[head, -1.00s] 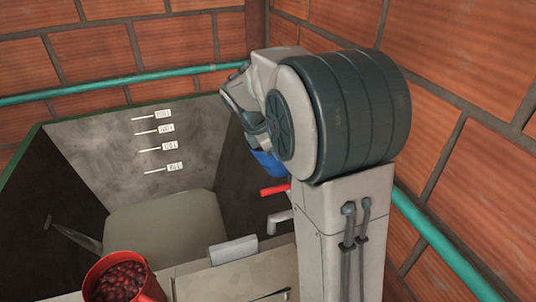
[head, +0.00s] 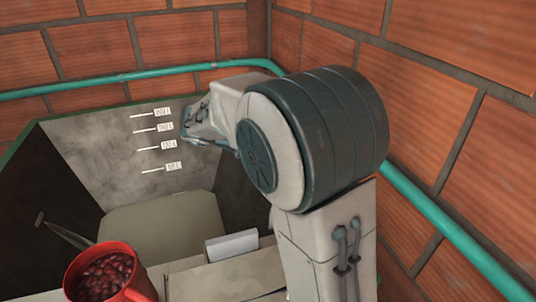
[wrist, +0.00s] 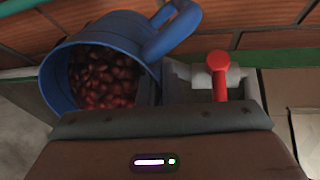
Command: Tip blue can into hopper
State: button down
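The blue can (wrist: 58,75) is large and close at the upper left of the wrist view, full of dark red fruit. Its handle (wrist: 175,35) points to the upper right, and the can looks somewhat tilted. In the head view my arm hides the can. My gripper (head: 195,135) is over the hopper near its back wall in the head view. Its housing fills the bottom of the wrist view just in front of the can; whether its fingers grip the can is hidden. The hopper (head: 85,140) has a grey back wall with white level marks and dark sides.
A red can (head: 135,290) with similar fruit stands at the front left. A red lever (wrist: 219,75) shows right of the blue can. A green pipe (head: 150,78) runs along the brick walls. A beige flap (head: 165,225) and a pale block (head: 231,245) lie at the hopper front.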

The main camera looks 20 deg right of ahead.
jog(key=s+a+f+t+h+b, duration=0.1)
jog(key=a+f+h+b, duration=0.3)
jog(key=h+b, duration=0.6)
jog(key=shift+a+f+t+h, duration=0.3)
jog(key=shift+f+t+h, duration=0.45)
jog(key=shift+h, duration=0.45)
jog(key=shift+r, duration=0.1)
dwell(1.0)
jog(key=shift+b, duration=0.3)
